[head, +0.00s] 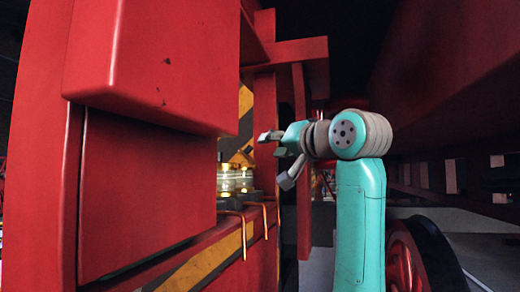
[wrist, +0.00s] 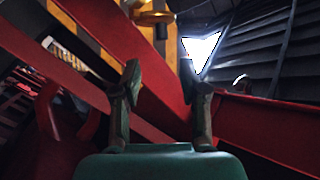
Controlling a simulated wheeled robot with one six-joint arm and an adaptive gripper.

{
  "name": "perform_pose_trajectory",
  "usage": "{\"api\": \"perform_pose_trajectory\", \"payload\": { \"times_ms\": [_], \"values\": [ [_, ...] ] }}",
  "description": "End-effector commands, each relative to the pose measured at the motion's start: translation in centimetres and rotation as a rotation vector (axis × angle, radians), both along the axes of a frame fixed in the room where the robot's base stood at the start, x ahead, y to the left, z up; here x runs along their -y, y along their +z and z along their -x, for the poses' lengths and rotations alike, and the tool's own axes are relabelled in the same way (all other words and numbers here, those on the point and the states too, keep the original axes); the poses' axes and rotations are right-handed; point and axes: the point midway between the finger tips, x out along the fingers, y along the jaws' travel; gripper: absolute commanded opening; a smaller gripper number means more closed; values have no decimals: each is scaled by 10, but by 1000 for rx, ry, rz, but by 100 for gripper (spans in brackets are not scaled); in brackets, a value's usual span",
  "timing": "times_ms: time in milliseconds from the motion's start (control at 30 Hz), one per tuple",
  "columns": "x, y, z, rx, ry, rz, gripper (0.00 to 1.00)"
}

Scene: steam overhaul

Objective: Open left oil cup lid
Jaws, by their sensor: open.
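Glass and brass oil cups (head: 233,180) stand in a recess between red panels in the head view, partly hidden by the red frame. I cannot tell their lids or which cup is the left one. My gripper (head: 279,160) is open and empty, to the right of the cups, its fingers pointing left towards the recess. In the wrist view my gripper (wrist: 160,78) shows two spread fingers with nothing between them. A yellow round part (wrist: 153,17) lies beyond the fingers at the top; I cannot tell what it is.
A large red block (head: 150,65) juts out on the left. Copper pipes (head: 265,208) bend over a striped ledge (head: 210,258) below the cups. A red post (head: 302,160) stands close to my gripper. Red beams (wrist: 130,55) cross the wrist view. A dark wheel (head: 420,250) is at lower right.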

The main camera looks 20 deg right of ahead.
Motion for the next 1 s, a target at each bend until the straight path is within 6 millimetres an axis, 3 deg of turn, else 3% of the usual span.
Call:
{"api": "perform_pose_trajectory", "payload": {
  "times_ms": [33,233,533,1000],
  "values": [
    [0,11,0,-48,3,-5,43],
    [0,30,5,-247,5,-34,43],
    [-2,36,8,-352,0,-47,43],
    [-19,13,-61,-351,2,-47,43]
  ]
}}
